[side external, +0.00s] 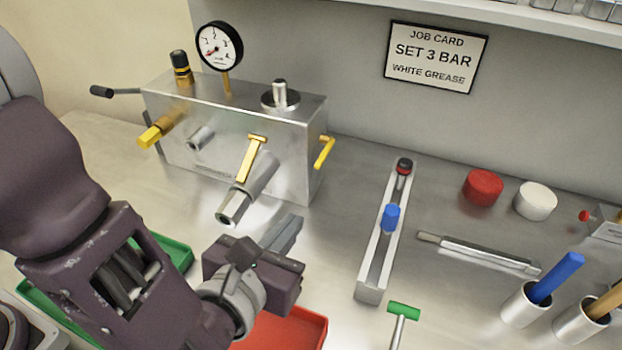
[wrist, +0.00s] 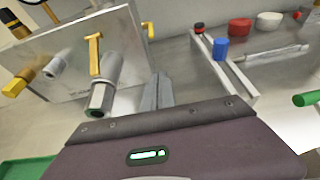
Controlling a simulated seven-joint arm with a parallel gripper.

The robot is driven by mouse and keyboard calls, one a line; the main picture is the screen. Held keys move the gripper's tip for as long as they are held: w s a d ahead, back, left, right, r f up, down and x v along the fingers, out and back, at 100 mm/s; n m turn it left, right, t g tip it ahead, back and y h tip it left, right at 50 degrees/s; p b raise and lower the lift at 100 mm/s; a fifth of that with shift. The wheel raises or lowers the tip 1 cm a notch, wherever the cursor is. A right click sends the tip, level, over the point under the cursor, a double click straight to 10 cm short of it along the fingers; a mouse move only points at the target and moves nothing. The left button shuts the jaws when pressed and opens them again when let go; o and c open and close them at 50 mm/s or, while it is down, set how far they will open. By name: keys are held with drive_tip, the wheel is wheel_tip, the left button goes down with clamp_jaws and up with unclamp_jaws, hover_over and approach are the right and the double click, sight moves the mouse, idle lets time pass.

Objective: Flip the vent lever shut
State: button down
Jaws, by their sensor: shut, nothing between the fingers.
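The metal block (side external: 230,140) stands at the back left and carries several handles. A yellow T-shaped lever (side external: 252,160) sits on the hexagonal fitting (side external: 235,205) at its front; this lever also shows in the wrist view (wrist: 94,55). Another yellow lever (side external: 324,152) is on the right face, and a yellow handle (side external: 150,136) is at the left. A black-knobbed lever (side external: 103,91) sticks out at the upper left. I cannot tell which is the vent lever. My gripper (side external: 291,226) is shut and empty, right of and apart from the fitting; its fingers show in the wrist view (wrist: 158,88).
A pressure gauge (side external: 219,46) tops the block. A grey rail (side external: 368,290) with a blue knob (side external: 390,217) stands to the right. A red tray (side external: 300,328) lies below my gripper. Red (side external: 483,186) and white (side external: 536,200) tubs sit farther right.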

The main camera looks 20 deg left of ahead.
drive_tip(key=x, duration=1)
drive_tip(key=shift+w+a, duration=0.15)
drive_tip(key=shift+w, duration=0.05)
drive_tip(key=shift+s+r, duration=0.2)
drive_tip(key=shift+r, duration=1.85)
drive_tip(key=shift+r, duration=0.15)
